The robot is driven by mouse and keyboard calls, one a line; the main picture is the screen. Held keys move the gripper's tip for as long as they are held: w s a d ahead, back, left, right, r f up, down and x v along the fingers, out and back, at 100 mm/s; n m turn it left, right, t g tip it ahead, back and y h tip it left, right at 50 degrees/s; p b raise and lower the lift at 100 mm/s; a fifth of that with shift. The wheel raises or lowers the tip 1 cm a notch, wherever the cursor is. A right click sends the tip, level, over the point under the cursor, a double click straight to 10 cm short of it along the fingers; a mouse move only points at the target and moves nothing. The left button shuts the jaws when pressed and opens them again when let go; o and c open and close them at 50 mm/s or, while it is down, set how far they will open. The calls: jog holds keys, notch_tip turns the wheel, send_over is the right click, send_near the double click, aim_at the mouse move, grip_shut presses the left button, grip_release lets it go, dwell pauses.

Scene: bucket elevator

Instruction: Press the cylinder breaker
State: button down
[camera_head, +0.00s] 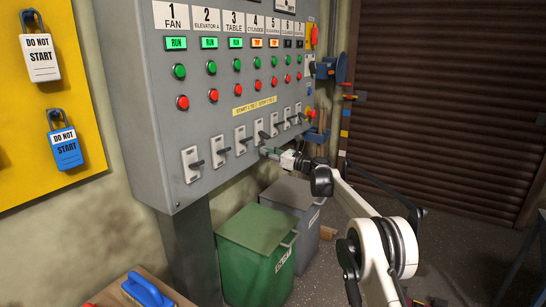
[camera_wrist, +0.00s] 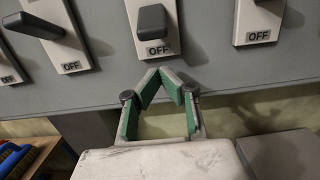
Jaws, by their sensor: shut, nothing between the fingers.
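The grey control panel (camera_head: 220,110) has a bottom row of breakers, with the cylinder breaker (camera_head: 261,128) under the column labelled 4 CYLINDER. That column's indicator (camera_head: 257,43) is lit orange. My gripper (camera_head: 263,152) is just below the breaker row, close under the cylinder breaker. In the wrist view, my gripper (camera_wrist: 166,74) is shut and empty, its green-padded fingers meeting at the tips. A breaker with a dark lever (camera_wrist: 152,20) and an OFF label is straight above the tips, with a small gap. It appears to be the cylinder breaker.
Neighbouring breakers flank it closely, one to the left (camera_wrist: 36,24) and one to the right (camera_wrist: 262,22) in the wrist view. A green bin (camera_head: 255,255) and a grey bin (camera_head: 303,215) stand below the panel. Red and green buttons fill the panel above.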

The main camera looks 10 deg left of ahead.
aim_at(260, 140)
jog(key=shift+s+d+r+b, duration=0.1)
jog(key=shift+d+r, duration=0.2)
jog(key=shift+r, duration=0.3)
jog(key=shift+s+d+r+b, duration=0.15)
jog(key=shift+d+r, duration=0.2)
jog(key=shift+r, duration=0.2)
jog(key=shift+d+r+b, duration=0.1)
jog(key=shift+d+r, duration=0.2)
jog(key=shift+r, duration=0.3)
jog(key=shift+d+r+h+p, duration=0.15)
jog(key=shift+r+h+p, duration=0.05)
jog(key=shift+h+p, duration=0.1)
